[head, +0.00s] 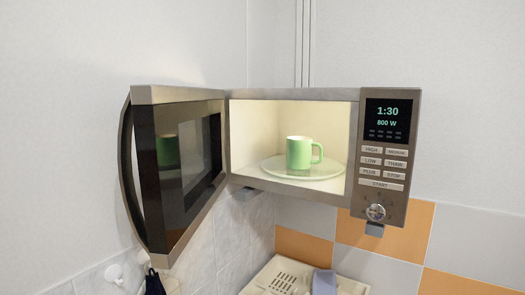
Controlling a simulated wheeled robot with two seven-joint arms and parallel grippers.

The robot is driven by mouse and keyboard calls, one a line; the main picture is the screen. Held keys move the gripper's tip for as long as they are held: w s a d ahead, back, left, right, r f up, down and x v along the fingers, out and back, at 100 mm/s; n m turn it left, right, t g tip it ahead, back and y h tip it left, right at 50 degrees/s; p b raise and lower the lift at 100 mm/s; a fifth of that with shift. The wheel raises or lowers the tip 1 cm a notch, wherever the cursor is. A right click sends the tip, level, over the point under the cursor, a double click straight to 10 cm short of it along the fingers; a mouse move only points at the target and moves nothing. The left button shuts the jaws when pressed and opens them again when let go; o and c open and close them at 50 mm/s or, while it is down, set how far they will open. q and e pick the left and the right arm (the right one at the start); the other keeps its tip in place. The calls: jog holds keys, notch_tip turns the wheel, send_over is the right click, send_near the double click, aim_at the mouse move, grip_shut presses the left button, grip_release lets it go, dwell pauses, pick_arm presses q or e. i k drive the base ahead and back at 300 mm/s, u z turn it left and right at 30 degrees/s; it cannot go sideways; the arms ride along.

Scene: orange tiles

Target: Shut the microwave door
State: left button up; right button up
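The microwave (385,205) is mounted on the wall in the middle of the head view, with its lit interior facing me. Its door (170,258) stands wide open, hinged on the left side of the opening and swung out toward me. A handle bar (126,180) runs along the door's outer left edge. A green mug (299,153) stands upright on a round plate (275,167) inside, and it reflects in the door's dark window. Neither of my grippers is in view.
A cream rack or tray (262,278) with a grey-blue item (324,281) sits below the microwave. A dark cloth (154,284) hangs near white wall hooks (114,273) at lower left. The space in front of the microwave opening looks clear.

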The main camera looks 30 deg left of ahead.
aim_at(187, 154)
jog(key=z, duration=0.95)
jog(key=k, duration=1.85)
jog(key=u, duration=1.25)
jog(key=i, duration=0.5)
jog(key=k, duration=0.5)
jog(key=z, duration=1.7)
jog(key=k, duration=0.4)
jog(key=u, duration=0.75)
